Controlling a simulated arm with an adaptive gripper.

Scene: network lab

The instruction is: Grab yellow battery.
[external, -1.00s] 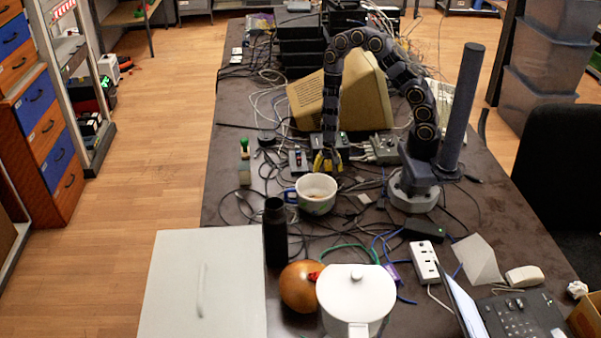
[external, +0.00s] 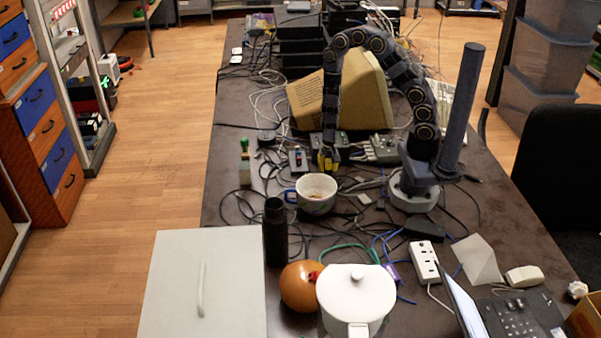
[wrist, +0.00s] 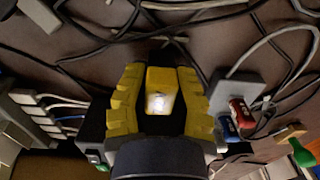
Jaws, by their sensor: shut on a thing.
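My gripper (external: 328,160) has yellow fingers and hangs over the cables behind the white mug (external: 317,193). In the wrist view my gripper (wrist: 162,95) is shut on a yellow block, the yellow battery (wrist: 160,78), which sits between the two fingers with a bright spot on its near end. In the external view the battery cannot be told apart from the yellow fingers. I cannot tell how far it is above the table.
A grey box (wrist: 235,92) with a red and a blue cell lies right of my gripper in the wrist view. A beige monitor (external: 365,95) stands behind the arm. A black bottle (external: 275,232) stands in front. Loose cables cover much of the table.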

